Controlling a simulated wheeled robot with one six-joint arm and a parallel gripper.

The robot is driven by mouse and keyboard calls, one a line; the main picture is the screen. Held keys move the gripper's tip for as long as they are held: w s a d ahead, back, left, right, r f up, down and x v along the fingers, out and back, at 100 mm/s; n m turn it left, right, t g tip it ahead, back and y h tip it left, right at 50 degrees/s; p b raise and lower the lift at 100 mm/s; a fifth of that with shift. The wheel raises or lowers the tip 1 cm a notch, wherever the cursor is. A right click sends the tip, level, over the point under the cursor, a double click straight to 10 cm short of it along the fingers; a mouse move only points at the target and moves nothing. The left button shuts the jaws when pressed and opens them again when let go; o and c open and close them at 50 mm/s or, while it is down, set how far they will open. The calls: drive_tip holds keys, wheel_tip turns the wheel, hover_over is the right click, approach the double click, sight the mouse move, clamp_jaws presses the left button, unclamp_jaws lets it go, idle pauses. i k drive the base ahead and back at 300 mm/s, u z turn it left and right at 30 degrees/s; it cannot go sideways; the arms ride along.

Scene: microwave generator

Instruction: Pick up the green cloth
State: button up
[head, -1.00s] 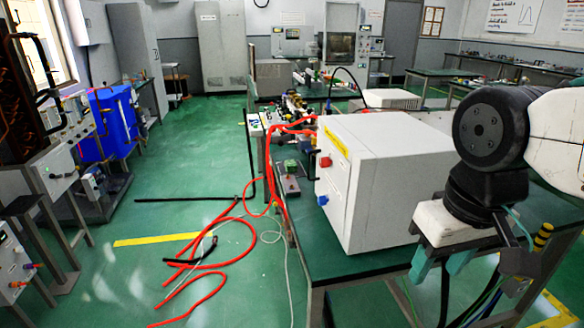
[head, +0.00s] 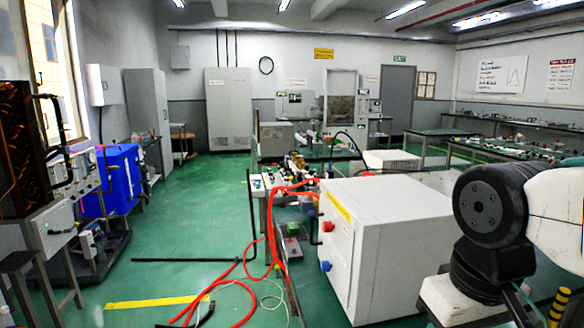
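I cannot make out a green cloth anywhere in the head view. My arm enters at the right edge, with a round black wrist joint. Only the top of my gripper (head: 460,304), a pale housing, shows at the bottom right. Its fingers are below the frame, so I cannot see whether it is open or shut. A large white box-shaped unit (head: 400,225) with a red and a blue connector on its left face stands just left of the arm.
Red hoses (head: 246,290) and grey cables lie on the green floor left of the white unit. A blue machine (head: 115,180) stands at the left. Grey cabinets (head: 229,108) line the back wall. Open floor (head: 185,225) runs between the blue machine and the workbench.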

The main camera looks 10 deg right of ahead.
sight(293, 229)
drive_tip(key=k, duration=0.65)
drive_tip(key=u, duration=0.75)
drive_tip(key=i, duration=1.4)
drive_tip(key=u, duration=0.65)
drive_tip(key=i, duration=1.55)
drive_tip(key=z, duration=1)
drive_tip(key=i, duration=1.1)
drive_tip(key=z, duration=1.05)
drive_tip(key=i, duration=0.2)
drive_tip(key=z, duration=0.1)
